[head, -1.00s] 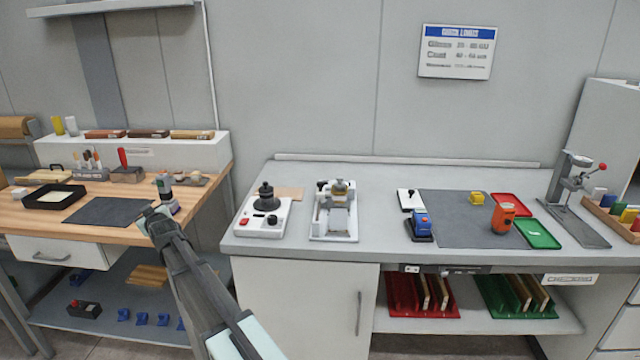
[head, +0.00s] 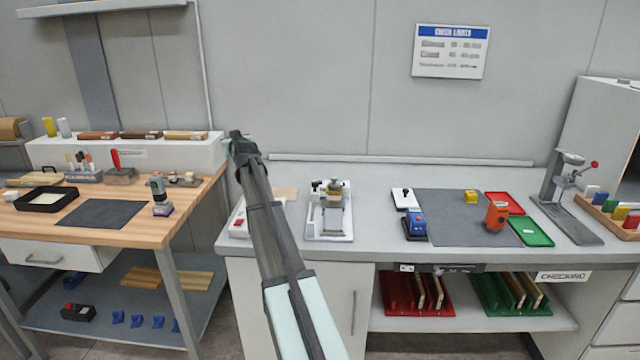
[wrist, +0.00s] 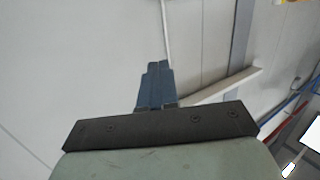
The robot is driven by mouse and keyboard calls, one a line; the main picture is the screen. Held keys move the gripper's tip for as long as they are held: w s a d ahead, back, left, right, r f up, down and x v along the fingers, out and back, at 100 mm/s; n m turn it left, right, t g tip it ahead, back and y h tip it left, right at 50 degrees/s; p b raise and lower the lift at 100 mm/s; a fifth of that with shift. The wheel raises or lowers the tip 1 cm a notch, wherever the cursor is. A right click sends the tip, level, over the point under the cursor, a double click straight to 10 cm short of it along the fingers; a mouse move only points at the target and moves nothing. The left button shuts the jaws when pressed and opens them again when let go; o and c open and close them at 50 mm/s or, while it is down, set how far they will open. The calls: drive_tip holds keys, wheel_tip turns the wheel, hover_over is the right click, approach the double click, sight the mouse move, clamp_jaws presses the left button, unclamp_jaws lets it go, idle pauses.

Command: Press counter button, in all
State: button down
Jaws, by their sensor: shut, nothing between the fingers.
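No part in view is clearly marked as a counter. A white device with a red button (head: 239,222) sits at the left end of the grey bench; my arm hides most of it. A small white plate with a black knob (head: 405,198) lies at the left of the grey mat. A small white panel with dark spots (head: 407,268) is on the bench's front edge. My gripper (head: 236,139) is raised in front of the wall, above and behind the white device in the picture. In the wrist view its fingers (wrist: 155,85) are together and empty, touching nothing.
A white stand with a metal fixture (head: 330,212) stands right of my arm. Blue (head: 416,224) and orange (head: 496,216) devices, red and green trays (head: 531,232) and a lever press (head: 562,190) are farther right. The wooden bench (head: 150,225) is on the left.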

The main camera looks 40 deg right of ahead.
drive_tip(key=s+d+f+m+g+y, duration=0.1)
drive_tip(key=s+d+f+g, duration=0.15)
drive_tip(key=d, duration=0.55)
drive_tip(key=s+d+f+m+g+y, duration=0.1)
drive_tip(key=d+f+g+y, duration=0.15)
drive_tip(key=d, duration=0.45)
drive_tip(key=g+y, duration=0.2)
drive_tip(key=y, duration=0.3)
hover_over(322, 183)
drive_tip(key=f, duration=0.1)
drive_tip(key=shift+d+h, duration=0.2)
drive_tip(key=shift+h, duration=0.05)
drive_tip(key=shift+f, duration=0.2)
drive_tip(key=shift+f, duration=4.3)
drive_tip(key=shift+f, duration=0.8)
drive_tip(key=shift+r, duration=0.85)
